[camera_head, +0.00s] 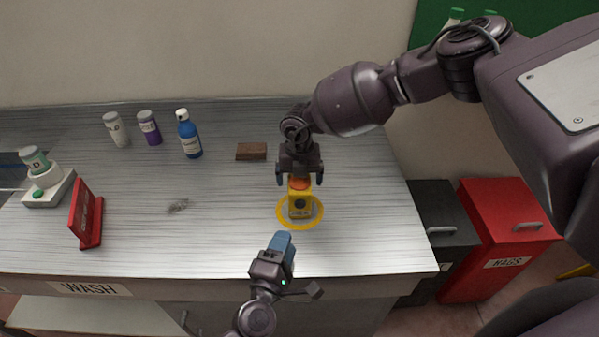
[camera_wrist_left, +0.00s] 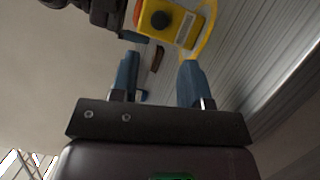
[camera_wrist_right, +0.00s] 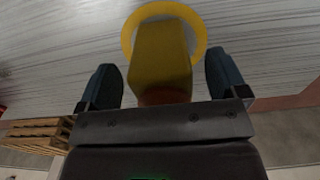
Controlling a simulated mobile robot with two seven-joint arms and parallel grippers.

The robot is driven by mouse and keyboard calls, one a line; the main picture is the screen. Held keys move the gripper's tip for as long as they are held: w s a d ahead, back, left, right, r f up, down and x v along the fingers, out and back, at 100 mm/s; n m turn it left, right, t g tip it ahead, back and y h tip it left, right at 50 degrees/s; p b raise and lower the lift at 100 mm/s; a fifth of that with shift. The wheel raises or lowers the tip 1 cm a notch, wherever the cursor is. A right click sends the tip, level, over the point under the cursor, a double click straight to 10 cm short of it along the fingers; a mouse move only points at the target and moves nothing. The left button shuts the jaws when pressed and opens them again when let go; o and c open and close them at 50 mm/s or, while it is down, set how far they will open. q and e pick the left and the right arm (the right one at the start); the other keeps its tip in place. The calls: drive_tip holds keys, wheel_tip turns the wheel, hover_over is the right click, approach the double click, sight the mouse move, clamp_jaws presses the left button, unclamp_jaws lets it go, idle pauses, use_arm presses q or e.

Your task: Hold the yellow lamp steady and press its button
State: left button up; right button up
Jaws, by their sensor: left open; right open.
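The yellow lamp (camera_head: 300,206) stands upright inside a yellow ring (camera_head: 281,217) on the bench, with an orange top (camera_head: 300,183) and a dark round button on its front. The button (camera_wrist_left: 161,19) shows clearly in the left wrist view. My right gripper (camera_head: 300,182) is open above the lamp, its fingers on either side of the top. In the right wrist view the lamp body (camera_wrist_right: 162,55) lies between the open fingers, with gaps visible. My left gripper (camera_head: 281,241) is open and empty at the front edge, apart from the lamp, its fingers pointing towards it.
A brown block (camera_head: 251,152) lies behind the lamp. A blue bottle (camera_head: 189,136), a purple bottle (camera_head: 149,127) and a white bottle (camera_head: 116,129) stand at the back left. A red stand (camera_head: 87,214) and a white device (camera_head: 49,187) are left.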

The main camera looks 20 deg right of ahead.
drive_tip(key=c, duration=1.2)
use_arm(q)
clamp_jaws()
idle(0.9)
